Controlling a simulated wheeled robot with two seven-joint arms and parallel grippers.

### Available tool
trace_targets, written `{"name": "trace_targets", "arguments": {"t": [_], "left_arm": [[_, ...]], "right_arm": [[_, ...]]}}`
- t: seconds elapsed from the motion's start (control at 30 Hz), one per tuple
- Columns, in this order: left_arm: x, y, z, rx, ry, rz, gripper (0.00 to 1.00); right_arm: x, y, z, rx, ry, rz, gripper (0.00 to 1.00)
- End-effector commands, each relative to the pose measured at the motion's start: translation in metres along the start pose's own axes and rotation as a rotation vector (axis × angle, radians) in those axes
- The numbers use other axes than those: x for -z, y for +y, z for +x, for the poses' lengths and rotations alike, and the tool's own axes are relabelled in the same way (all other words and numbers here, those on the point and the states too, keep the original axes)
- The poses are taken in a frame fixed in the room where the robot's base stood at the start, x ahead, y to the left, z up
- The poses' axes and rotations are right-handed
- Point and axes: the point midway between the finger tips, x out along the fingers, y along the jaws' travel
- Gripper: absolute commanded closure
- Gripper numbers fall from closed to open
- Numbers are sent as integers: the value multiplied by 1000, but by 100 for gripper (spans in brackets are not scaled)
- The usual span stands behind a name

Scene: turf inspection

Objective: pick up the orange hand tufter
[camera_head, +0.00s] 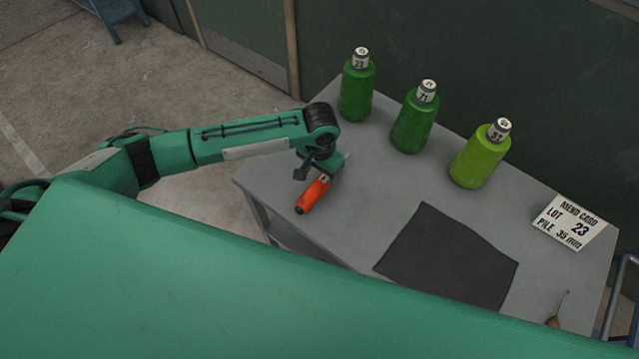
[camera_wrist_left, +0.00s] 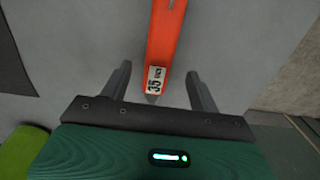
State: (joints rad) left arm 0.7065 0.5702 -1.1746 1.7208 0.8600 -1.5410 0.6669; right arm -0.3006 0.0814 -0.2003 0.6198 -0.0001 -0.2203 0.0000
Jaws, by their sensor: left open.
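The orange hand tufter (camera_head: 312,196) lies on the grey table near its left end, with a dark end towards the front. My left gripper (camera_head: 313,178) is just above its rear end. In the left wrist view the tufter (camera_wrist_left: 164,40) runs between the two open fingers of my left gripper (camera_wrist_left: 161,85), with a white "35 mm" label near the palm. Gaps show on both sides, so the fingers are not closed on it. My right gripper is not in view.
Three green bottles stand along the table's back: labelled 23 (camera_head: 357,90), 71 (camera_head: 413,125) and 51 (camera_head: 479,158). A dark mat (camera_head: 450,255) lies in front. A card (camera_head: 570,222) reads "LOT 23, PILE 35 mm". A wooden-handled tool (camera_head: 554,321) lies at the right front.

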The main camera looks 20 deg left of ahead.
Motion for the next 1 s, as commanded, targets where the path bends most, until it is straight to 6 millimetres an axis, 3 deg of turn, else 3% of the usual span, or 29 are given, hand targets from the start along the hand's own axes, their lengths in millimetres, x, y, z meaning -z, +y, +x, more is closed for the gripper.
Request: {"name": "trace_targets", "arguments": {"t": [0.17,0.33,0.5,0.77,0.8,1.0], "left_arm": [[-1,0,9,1,-1,0,38],[-4,2,30,0,-2,2,38],[-3,2,50,0,0,1,38],[-3,2,55,0,1,2,38],[-3,2,55,0,1,2,40],[-3,1,55,0,1,2,79]], "right_arm": [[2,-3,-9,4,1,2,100],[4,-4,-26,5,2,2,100],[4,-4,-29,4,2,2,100],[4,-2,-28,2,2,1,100],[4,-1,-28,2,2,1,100],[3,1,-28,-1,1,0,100]]}}
